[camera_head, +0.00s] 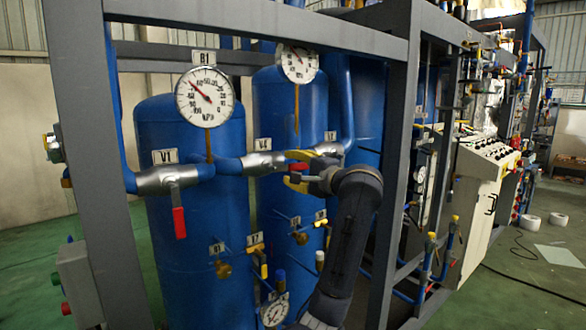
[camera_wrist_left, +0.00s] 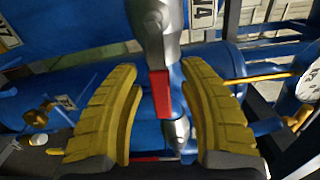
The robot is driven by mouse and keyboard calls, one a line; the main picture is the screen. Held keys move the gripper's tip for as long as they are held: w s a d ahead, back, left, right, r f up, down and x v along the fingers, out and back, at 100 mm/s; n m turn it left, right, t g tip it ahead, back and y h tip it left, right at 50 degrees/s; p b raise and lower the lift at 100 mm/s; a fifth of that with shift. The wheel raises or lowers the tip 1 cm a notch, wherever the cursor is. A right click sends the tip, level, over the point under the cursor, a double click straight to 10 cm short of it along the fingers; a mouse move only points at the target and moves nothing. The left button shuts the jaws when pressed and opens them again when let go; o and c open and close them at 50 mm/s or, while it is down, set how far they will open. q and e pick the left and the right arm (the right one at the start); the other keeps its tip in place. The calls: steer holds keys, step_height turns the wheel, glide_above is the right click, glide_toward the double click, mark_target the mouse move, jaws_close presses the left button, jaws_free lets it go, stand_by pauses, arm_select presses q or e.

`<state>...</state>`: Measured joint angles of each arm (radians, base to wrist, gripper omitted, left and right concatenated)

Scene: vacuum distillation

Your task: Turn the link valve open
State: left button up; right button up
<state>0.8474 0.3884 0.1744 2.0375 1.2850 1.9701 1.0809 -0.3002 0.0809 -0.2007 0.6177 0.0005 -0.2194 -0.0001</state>
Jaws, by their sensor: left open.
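A silver valve labelled V4 (camera_head: 257,163) sits on the blue pipe between the two tanks in the head view; its handle cannot be made out there. My left gripper (camera_head: 290,169) is just right of it, with its yellow fingers open. In the left wrist view, a red valve handle (camera_wrist_left: 160,92) hangs from a silver valve body (camera_wrist_left: 154,28) beside the V4 label (camera_wrist_left: 204,12). The open left gripper (camera_wrist_left: 158,70) has one finger on each side of this handle, with visible gaps. My right gripper is not in view.
Valve V1 (camera_head: 168,180) has a red handle (camera_head: 179,222) pointing down. A gauge labelled B1 (camera_head: 205,96) and another gauge (camera_head: 297,62) are above. Grey frame posts (camera_head: 95,180) and a crossbar (camera_head: 260,22) border the work area. Small brass valves (camera_head: 223,269) are lower down.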

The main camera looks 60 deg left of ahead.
arm_select(q)
steer(key=d, duration=1.2)
steer(key=shift+w, duration=0.4)
